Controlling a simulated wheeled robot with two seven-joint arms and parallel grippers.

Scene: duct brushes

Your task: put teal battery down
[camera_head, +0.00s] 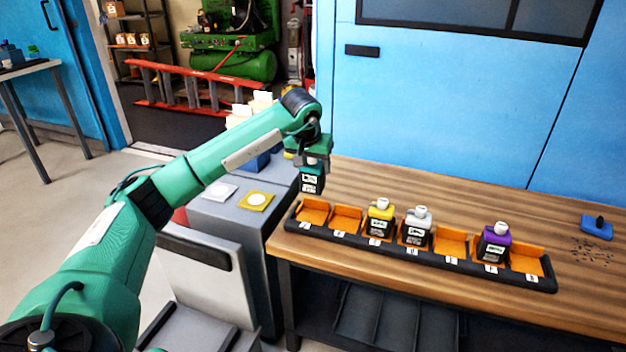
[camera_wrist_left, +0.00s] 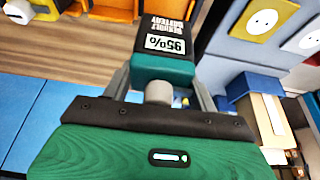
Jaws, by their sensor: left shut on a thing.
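The teal battery (camera_wrist_left: 165,50) is held in my left gripper (camera_wrist_left: 160,92), whose fingers are shut on its grey neck. Its label reads 95% in the left wrist view. In the head view the battery (camera_head: 311,181) hangs below my left gripper (camera_head: 312,160), above the left end of a black rack (camera_head: 455,262) with orange slots on the wooden bench. Yellow (camera_head: 379,220), white (camera_head: 416,228) and purple (camera_head: 494,243) batteries stand in the rack. The other slots are empty, including the two leftmost (camera_head: 312,211). My right gripper is not in view.
A grey cabinet (camera_head: 225,213) left of the bench bears a white pad (camera_head: 220,191) and a yellow pad (camera_head: 255,200). Behind my forearm are a blue box and pale blocks (camera_head: 262,101). A blue brush (camera_head: 597,228) lies at the bench's right beside dark specks. Bench space behind the rack is clear.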

